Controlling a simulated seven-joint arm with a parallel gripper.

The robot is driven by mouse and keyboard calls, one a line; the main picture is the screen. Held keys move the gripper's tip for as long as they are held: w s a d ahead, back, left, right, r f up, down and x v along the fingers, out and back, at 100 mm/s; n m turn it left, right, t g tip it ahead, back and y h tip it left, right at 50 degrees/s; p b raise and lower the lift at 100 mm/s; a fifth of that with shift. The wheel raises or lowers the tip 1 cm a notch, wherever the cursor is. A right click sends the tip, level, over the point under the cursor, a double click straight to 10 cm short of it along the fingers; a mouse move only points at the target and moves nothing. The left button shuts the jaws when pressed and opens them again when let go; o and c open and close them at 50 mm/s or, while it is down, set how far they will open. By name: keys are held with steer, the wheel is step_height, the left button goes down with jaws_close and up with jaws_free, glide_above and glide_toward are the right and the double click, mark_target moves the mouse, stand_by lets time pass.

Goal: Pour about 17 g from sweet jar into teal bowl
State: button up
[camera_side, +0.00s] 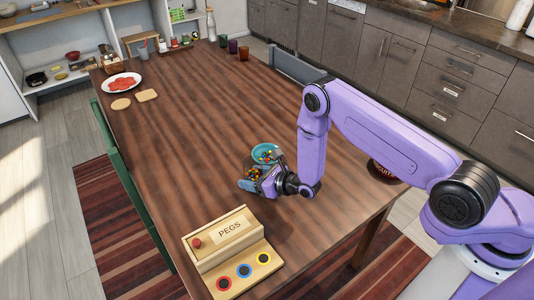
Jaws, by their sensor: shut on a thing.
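The teal bowl (278,155) stands on the wooden table near its middle and has coloured sweets in it. The sweet jar (251,173) looks clear and holds several coloured sweets. It is just in front of the bowl and slightly to its left, and appears tilted. My gripper (258,185) is shut on the jar, reaching in from the right. The fingers partly cover the jar, so its exact tilt and mouth are hard to see. I cannot tell whether the jar touches the bowl or whether sweets are falling.
A wooden PEGS box (228,240) stands at the table's front left. A dark biscuit tin (382,171) is partly hidden behind my arm. A plate with red food (121,85) and two boards (146,95) lie at the far left. The table's middle back is clear.

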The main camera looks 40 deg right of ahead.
steer(key=shift+r, duration=3.5)
steer(key=s+d+r+m+h, duration=0.2)
steer(key=s+d+r, duration=0.2)
steer(key=d+r, duration=0.45)
steer(key=s+d+r+m+h, duration=0.25)
steer(key=s+d+r, duration=0.2)
steer(key=d, duration=0.65)
steer(key=n+g+y, duration=0.3)
steer(key=n+y, duration=0.6)
glide_toward(246, 160)
steer(key=f, duration=0.3)
steer(key=w+f, duration=0.1)
steer(key=f, duration=0.5)
steer(key=shift+w+a+f, duration=0.1)
steer(key=shift+w+f, duration=0.1)
steer(key=shift+w, duration=0.05)
steer(key=shift+s+a+f+n+y, duration=0.25)
steer(key=shift+a+f+n+y, duration=0.1)
steer(key=shift+a+f, duration=0.1)
steer(key=shift+w+d+r+g, duration=0.1)
steer(key=shift+w+g, duration=0.05)
steer(key=shift+g, duration=0.15)
